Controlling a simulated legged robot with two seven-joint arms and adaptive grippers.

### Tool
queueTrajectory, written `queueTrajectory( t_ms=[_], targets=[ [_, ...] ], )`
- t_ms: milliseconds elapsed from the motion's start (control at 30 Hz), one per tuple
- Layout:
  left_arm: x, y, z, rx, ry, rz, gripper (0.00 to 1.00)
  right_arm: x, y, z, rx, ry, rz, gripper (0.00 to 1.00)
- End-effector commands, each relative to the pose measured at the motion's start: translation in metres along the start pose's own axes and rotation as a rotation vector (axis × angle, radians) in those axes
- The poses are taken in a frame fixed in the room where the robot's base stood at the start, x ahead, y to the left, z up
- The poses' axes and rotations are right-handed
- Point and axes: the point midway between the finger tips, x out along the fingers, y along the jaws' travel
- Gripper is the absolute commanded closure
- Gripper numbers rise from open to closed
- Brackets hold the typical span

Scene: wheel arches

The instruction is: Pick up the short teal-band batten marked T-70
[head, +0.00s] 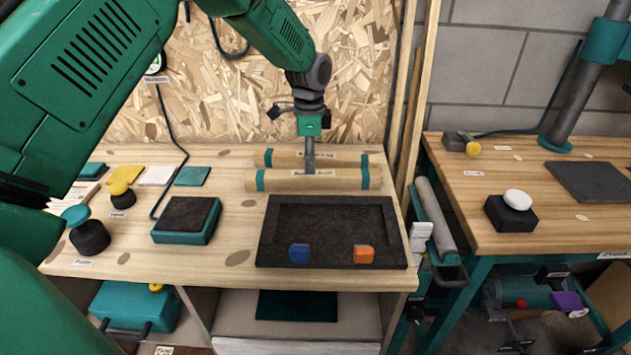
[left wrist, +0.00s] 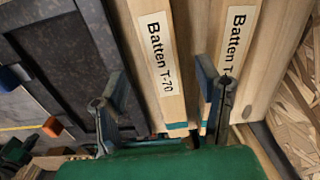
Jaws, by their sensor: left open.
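Two pale wooden battens with teal bands lie side by side at the back of the left bench. The front batten (head: 340,180) reads "Batten T-70" in the left wrist view (left wrist: 152,30). The rear batten (head: 345,160) has a label starting "Batten T" in the wrist view (left wrist: 240,30); a finger hides the rest. My left gripper (head: 310,165) is over the battens, pointing down. In the wrist view its open fingers (left wrist: 160,100) lie on either side of the front batten near a teal-banded end. Contact cannot be told. My right gripper is not in view.
A dark tray (head: 265,235) in front of the battens holds a blue block (head: 299,254) and an orange block (head: 364,254). A teal box with a dark top (head: 187,218) stands left of it. An OSB wall (head: 350,80) rises close behind; upright timbers (head: 412,100) stand at the right.

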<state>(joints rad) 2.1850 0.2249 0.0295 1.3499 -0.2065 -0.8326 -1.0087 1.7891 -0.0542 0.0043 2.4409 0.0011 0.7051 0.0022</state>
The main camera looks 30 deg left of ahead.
Motion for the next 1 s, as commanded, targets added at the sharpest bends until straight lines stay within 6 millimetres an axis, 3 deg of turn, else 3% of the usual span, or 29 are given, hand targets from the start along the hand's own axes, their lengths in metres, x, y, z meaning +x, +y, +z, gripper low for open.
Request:
queueTrajectory(
  t_ms=[400,667,833,1000],
  targets=[
    [0.049,0.001,-0.011,0.0,-0.003,0.001,0.41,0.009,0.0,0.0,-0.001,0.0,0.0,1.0],
    [0.051,0.001,-0.012,0.0,-0.002,-0.003,0.41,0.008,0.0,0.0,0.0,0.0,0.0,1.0],
    [0.052,0.0,-0.011,0.0,-0.001,-0.001,1.0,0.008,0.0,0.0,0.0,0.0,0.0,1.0],
    [0.051,0.0,-0.011,0.0,-0.001,-0.002,1.0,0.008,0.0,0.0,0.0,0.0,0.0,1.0]
  ],
)
